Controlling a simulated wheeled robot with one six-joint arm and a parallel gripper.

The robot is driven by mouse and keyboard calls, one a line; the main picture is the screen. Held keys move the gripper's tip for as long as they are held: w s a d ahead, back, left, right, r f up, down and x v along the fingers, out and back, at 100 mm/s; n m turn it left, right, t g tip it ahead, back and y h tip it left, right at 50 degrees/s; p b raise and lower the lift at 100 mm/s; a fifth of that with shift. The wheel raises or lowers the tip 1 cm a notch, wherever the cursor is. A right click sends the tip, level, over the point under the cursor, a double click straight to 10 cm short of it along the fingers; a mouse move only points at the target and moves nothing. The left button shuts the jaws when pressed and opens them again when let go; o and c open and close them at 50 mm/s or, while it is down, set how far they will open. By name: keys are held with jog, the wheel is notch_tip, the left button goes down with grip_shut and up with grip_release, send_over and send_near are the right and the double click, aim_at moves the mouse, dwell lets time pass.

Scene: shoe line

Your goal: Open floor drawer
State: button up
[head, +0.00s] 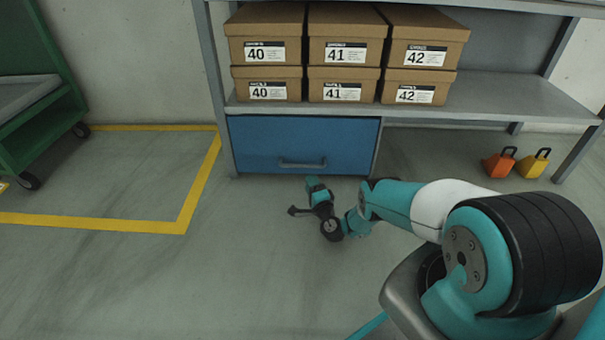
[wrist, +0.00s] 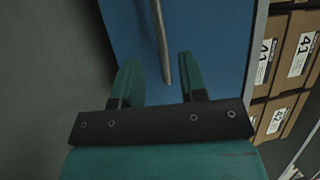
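The floor drawer (head: 260,140) is a blue front under the shelf's lower board, and it looks shut. Its grey bar handle (head: 303,164) runs level across the lower part of the front. My gripper (head: 313,181) is low in front of the drawer, just below the handle in the head view. In the wrist view my gripper (wrist: 158,64) shows two teal fingers spread apart. The handle (wrist: 161,40) shows between them with a gap on both sides, in front of the blue drawer face (wrist: 215,40). Whether the fingertips reach around the bar is hard to tell.
Shoe boxes (head: 343,52) marked 40, 41 and 42 stand on the shelf (head: 500,95) above. Orange (head: 500,165) and yellow (head: 533,165) weight-like objects sit on the floor at right. A green cart (head: 45,115) stands left. The floor before the drawer is otherwise clear.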

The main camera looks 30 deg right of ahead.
aim_at(303, 166)
jog(key=shift+b+x, duration=3.55)
jog(key=shift+x, duration=0.8)
grip_shut()
